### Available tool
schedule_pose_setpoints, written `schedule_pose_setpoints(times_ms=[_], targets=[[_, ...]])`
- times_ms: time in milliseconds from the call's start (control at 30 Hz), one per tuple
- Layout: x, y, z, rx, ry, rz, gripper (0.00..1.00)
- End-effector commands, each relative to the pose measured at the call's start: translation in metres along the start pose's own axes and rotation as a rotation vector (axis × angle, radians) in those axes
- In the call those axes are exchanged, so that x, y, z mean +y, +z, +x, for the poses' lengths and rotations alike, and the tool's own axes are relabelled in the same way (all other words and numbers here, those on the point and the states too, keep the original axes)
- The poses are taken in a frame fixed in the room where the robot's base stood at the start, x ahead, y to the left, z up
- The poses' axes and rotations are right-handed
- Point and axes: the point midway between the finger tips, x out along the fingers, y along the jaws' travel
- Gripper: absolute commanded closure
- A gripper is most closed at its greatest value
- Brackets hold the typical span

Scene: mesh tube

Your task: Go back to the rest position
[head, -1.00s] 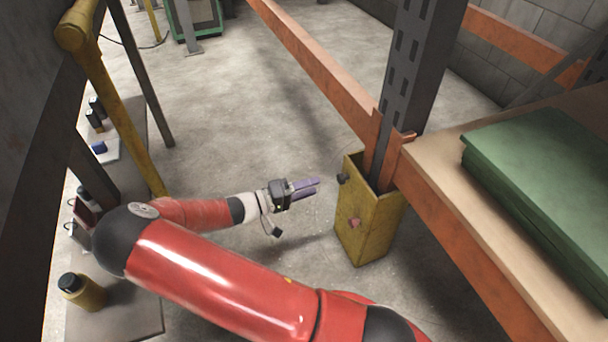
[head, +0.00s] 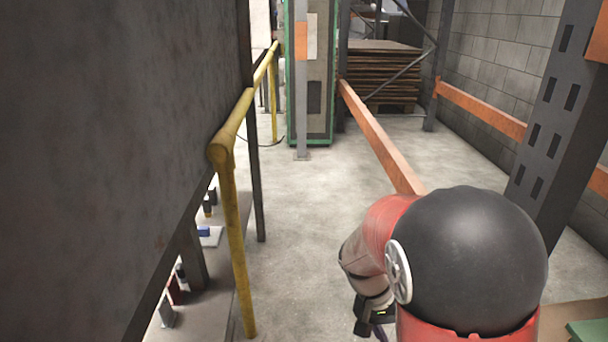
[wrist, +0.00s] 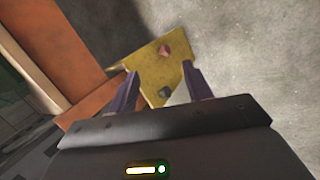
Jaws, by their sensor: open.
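My gripper shows in the wrist view (wrist: 163,92) with its two purple fingers spread apart and nothing between them. Beyond the fingertips is the yellow post guard (wrist: 172,62) at the foot of the orange and grey rack. In the head view my red arm is folded up on the right, with its black elbow in front. The gripper (head: 378,328) is low behind the arm at the bottom edge, mostly hidden.
A yellow railing (head: 229,240) and a dark grey panel (head: 100,150) stand on the left. The rack's orange beam (head: 380,135) and grey upright (head: 555,125) are on the right. Clear concrete floor (head: 310,200) lies between. A green-framed cabinet (head: 325,75) stands behind.

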Motion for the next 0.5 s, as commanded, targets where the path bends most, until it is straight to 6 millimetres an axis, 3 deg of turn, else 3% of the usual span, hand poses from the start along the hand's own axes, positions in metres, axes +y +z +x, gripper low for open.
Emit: schedule_pose_setpoints(times_ms=[33,100,500], targets=[[0.011,0.008,-0.020,0.018,-0.077,-0.002,0.50],[0.021,0.018,-0.041,0.049,-0.169,-0.020,0.50],[0.079,0.092,-0.149,0.406,-0.512,-0.115,0.50]])
